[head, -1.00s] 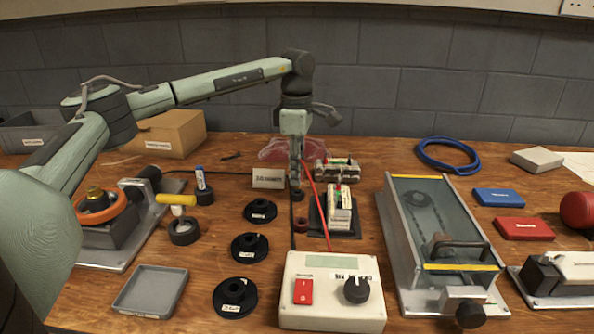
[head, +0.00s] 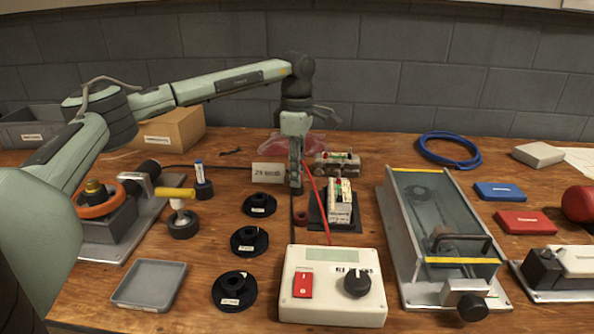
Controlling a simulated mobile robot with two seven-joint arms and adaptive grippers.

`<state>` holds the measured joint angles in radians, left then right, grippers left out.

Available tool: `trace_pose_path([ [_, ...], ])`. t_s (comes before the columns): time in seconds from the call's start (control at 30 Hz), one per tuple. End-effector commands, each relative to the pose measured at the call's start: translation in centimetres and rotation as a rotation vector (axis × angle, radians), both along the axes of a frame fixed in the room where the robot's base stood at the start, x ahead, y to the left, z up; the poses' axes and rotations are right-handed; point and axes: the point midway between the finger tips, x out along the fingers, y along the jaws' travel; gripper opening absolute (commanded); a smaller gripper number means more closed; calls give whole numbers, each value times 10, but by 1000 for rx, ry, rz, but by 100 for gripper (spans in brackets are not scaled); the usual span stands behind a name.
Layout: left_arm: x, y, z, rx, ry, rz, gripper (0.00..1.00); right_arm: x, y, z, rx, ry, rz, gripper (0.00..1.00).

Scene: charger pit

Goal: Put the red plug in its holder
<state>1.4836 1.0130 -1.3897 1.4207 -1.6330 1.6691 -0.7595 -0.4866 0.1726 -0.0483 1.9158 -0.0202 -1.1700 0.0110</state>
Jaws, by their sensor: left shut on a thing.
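My left gripper (head: 296,180) points down near the middle of the bench, and its fingers are shut. A red cable (head: 318,205) runs from the charger box (head: 333,284) up to the gripper. The red plug is hidden at the fingers, so its tilt cannot be told. A small red ring holder (head: 301,217) sits on the bench just in front of the gripper. A black ring (head: 297,191) shows right under the fingertips; I cannot tell whether they touch. A black cable also runs from the box to that spot. My right gripper is out of view.
A battery pack (head: 340,203) on a dark mat stands close right of the gripper, with another pack (head: 336,163) behind. A small label card (head: 268,173) and black discs (head: 249,241) are to the left. A glass-lidded case (head: 440,230) stands further right.

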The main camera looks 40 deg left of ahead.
Motion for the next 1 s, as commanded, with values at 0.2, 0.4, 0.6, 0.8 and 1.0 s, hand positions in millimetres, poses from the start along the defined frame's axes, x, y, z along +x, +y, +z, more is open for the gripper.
trace_pose_path([
  [0.2,0,0,-6,0,0,0,0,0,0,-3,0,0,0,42],
  [0.4,0,0,-5,0,0,0,42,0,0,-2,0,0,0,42],
  [0.6,0,0,-5,0,0,0,42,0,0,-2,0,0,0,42],
  [0.8,0,0,4,0,-1,0,42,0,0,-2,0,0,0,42],
  [1.0,1,-1,41,-1,-4,-1,42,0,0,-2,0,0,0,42],
])
